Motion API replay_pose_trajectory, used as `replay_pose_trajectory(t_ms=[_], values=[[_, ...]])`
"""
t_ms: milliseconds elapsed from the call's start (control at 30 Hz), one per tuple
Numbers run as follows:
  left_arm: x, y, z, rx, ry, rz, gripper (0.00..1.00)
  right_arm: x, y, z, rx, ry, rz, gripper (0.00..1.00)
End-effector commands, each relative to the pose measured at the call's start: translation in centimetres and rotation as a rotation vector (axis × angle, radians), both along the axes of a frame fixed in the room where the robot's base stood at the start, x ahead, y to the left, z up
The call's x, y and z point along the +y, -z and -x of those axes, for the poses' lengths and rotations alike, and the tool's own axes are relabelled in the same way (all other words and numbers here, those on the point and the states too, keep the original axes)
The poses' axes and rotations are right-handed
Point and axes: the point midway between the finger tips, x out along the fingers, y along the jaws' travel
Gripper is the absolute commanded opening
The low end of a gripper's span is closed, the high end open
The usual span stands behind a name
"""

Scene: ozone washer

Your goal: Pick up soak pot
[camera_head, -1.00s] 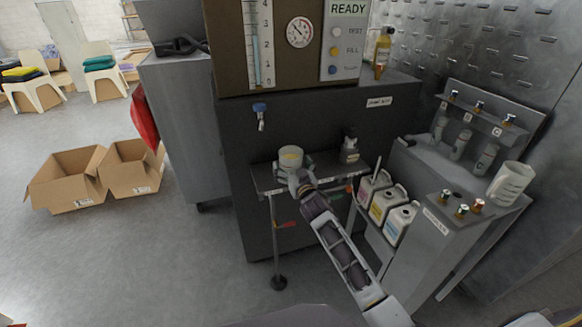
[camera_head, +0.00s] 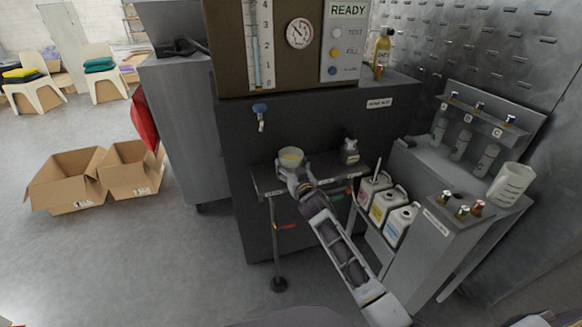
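A small pale pot (camera_head: 291,157) with a yellowish inside is at the left part of the small grey shelf (camera_head: 265,184) on the front of the dark machine; it looks like the soak pot. My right arm reaches in from the bottom right. My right gripper (camera_head: 294,170) is at the near side of the pot, at about rim height. Its fingers are small and partly merge with the pot, so I cannot tell whether they are closed on it. The pot looks upright. My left gripper is not in view.
A dark bottle (camera_head: 349,151) stands at the shelf's right end. A tap (camera_head: 261,115) juts out above and left of the pot. Several jugs (camera_head: 383,205) stand right of my forearm. A white pitcher (camera_head: 511,183) is on the right bench. Open cardboard boxes (camera_head: 66,180) lie on the left floor.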

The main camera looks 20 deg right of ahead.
Motion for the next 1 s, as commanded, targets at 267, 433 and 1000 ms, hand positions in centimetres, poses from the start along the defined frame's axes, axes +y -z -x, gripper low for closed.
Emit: replay_pose_trajectory(t_ms=[267,433,1000], values=[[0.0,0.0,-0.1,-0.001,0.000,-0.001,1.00,0.0,-0.1,0.0,-0.001,0.000,0.000,0.45],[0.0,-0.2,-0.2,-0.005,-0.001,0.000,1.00,0.0,-0.1,0.0,-0.001,0.000,0.000,0.45],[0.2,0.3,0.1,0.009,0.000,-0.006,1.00,0.0,-1.4,0.0,-0.002,0.000,0.000,0.45]])
